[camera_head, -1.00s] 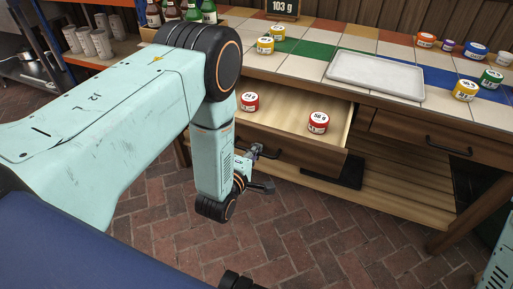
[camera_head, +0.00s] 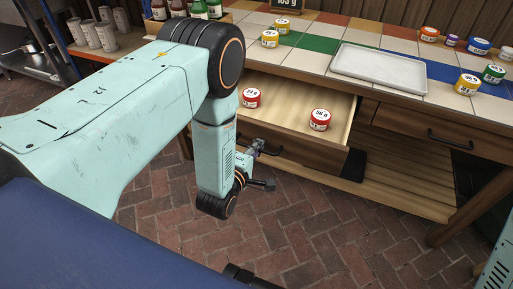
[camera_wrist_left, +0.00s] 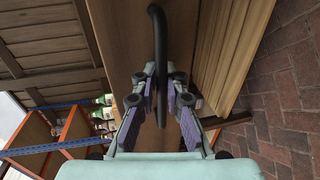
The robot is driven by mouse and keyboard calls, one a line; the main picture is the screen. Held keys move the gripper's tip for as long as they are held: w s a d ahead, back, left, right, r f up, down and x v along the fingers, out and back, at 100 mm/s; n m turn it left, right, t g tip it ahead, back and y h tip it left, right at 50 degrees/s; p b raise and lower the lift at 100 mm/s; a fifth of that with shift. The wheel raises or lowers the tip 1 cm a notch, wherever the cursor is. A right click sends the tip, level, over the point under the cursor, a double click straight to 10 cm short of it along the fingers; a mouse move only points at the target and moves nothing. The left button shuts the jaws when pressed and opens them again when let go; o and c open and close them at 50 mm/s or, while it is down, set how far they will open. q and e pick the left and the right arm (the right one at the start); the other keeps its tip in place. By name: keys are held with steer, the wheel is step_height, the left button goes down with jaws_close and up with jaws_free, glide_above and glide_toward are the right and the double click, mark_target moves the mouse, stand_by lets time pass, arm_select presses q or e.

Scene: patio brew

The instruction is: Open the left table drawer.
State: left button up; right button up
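The left table drawer (camera_head: 331,147) is pulled out from under the tiled table, and its pale wooden inside is in view. Two red-labelled jars, one at the back left (camera_head: 251,98) and one nearer the front (camera_head: 320,120), stand in it. My left gripper (camera_head: 259,150) is low at the drawer front, partly hidden by my own forearm. In the left wrist view, the dark bar handle (camera_wrist_left: 157,30) runs between the two fingers of my left gripper (camera_wrist_left: 161,80). Their tips close in on both sides of it. My right gripper is not in view.
The right drawer (camera_head: 425,130) is shut. A grey tray (camera_head: 379,68) and several small jars stand on the table top (camera_head: 307,53). A wooden lower shelf (camera_head: 400,192) lies below. The brick floor (camera_head: 330,240) in front is clear.

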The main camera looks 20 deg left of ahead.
arm_select(q)
steer(key=shift+o, duration=0.4)
steer(key=shift+s, duration=0.1)
steer(key=shift+s, duration=0.15)
steer(key=v, duration=1.1)
steer(key=shift+s, duration=0.3)
steer(key=shift+r, duration=0.15)
